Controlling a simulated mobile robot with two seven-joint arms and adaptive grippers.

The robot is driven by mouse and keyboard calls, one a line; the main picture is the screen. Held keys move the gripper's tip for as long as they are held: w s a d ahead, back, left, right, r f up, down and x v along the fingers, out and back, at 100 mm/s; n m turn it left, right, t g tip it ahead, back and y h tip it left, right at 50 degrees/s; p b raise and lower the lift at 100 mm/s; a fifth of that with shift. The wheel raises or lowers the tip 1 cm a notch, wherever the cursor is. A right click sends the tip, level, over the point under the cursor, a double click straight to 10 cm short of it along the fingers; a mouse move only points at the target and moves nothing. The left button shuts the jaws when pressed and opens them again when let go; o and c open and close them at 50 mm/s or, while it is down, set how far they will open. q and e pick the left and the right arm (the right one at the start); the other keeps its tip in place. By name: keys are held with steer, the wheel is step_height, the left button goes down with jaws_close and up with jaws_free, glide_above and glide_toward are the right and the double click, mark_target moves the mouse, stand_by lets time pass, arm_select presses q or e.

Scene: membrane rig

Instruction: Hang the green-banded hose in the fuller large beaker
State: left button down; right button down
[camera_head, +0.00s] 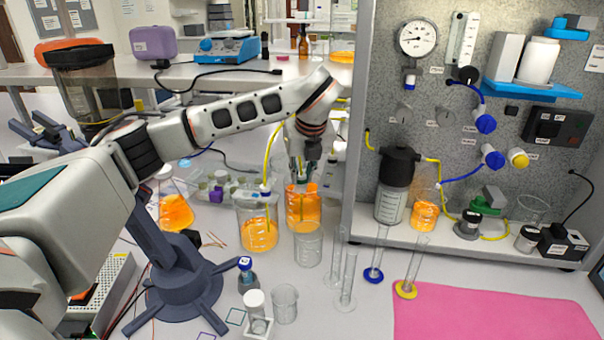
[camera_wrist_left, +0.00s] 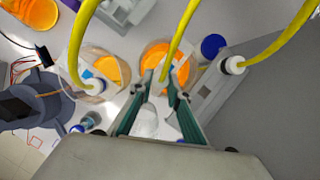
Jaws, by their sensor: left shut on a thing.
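My left gripper (camera_head: 302,178) is over the fuller large beaker (camera_head: 302,212), which holds orange liquid. In the left wrist view my left gripper (camera_wrist_left: 163,88) is shut on a yellow hose (camera_wrist_left: 180,38), whose lower end points down over the orange liquid. Its green band cannot be told apart from the greenish fingers, and how far the end reaches into the beaker is unclear. The less full large beaker (camera_head: 258,236) stands to the left. A blue-banded yellow hose (camera_head: 268,155) hangs in it. My right gripper is not in view.
An empty beaker (camera_head: 308,246) stands close in front of the fuller one. Several clear cylinders stand to the right, before the grey panel (camera_head: 362,120). Another yellow hose with a white fitting (camera_wrist_left: 233,65) is right of the gripper. A pink mat (camera_head: 490,318) lies front right.

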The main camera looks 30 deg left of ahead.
arm_select(q)
steer(key=shift+f, duration=0.1)
stand_by(0.4)
steer(key=c, duration=1.8)
jaws_free()
steer(key=shift+c, duration=0.2)
steer(key=v, duration=1.2)
steer(key=shift+s+f, duration=0.1)
steer(key=shift+f, duration=0.05)
